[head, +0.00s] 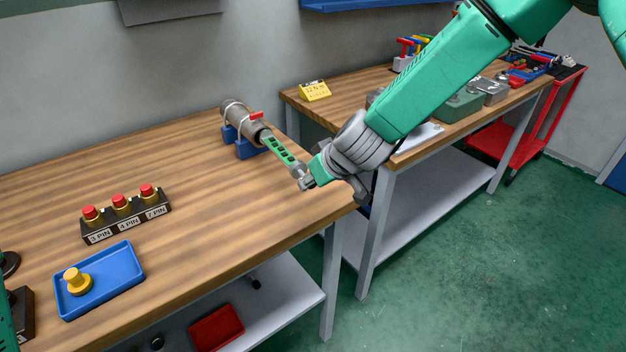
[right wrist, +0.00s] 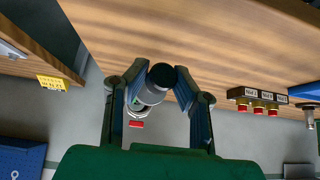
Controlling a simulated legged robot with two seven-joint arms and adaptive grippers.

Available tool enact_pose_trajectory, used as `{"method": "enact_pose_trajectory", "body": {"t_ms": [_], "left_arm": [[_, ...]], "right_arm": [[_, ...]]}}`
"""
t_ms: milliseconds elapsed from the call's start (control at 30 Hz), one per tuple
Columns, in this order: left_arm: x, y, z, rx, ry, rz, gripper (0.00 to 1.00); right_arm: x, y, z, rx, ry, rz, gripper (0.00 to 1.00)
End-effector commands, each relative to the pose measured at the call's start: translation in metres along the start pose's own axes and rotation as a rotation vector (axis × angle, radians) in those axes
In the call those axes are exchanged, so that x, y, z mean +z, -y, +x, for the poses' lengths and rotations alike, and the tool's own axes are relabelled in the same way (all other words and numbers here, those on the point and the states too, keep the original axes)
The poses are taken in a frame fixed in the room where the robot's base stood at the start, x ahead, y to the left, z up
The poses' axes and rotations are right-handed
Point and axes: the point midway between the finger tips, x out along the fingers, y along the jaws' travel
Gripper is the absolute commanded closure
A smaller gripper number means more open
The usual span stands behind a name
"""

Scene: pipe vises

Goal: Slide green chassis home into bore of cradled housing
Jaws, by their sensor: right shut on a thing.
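The housing (head: 241,119) is a grey-brown cylinder lying in a blue cradle (head: 247,149), with pale straps over it and a red tab on top. Its open bore faces my right gripper. The green chassis (head: 279,151) is a slim slotted strip reaching from the bore mouth to my right gripper (head: 307,179). Its far end meets the mouth; I cannot tell how deep it sits. In the right wrist view, a black round end (right wrist: 161,75) shows between the fingertips. My left gripper is not in view.
On the wooden bench stand a block with red-topped plugs (head: 121,205) and a blue tray (head: 100,296) holding a yellow knob (head: 77,281). A second bench (head: 340,103) with a yellow sign (head: 315,91) and boxes stands behind my right arm. Bench wood around the cradle is clear.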

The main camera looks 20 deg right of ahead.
Motion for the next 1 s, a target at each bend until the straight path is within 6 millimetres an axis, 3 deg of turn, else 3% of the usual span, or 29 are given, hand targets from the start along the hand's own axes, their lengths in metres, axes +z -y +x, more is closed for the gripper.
{"method": "enact_pose_trajectory", "body": {"t_ms": [1000], "left_arm": [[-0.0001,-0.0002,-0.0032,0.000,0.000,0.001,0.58]], "right_arm": [[0.0029,-0.0031,-0.0021,-0.002,-0.002,0.002,1.00]]}}
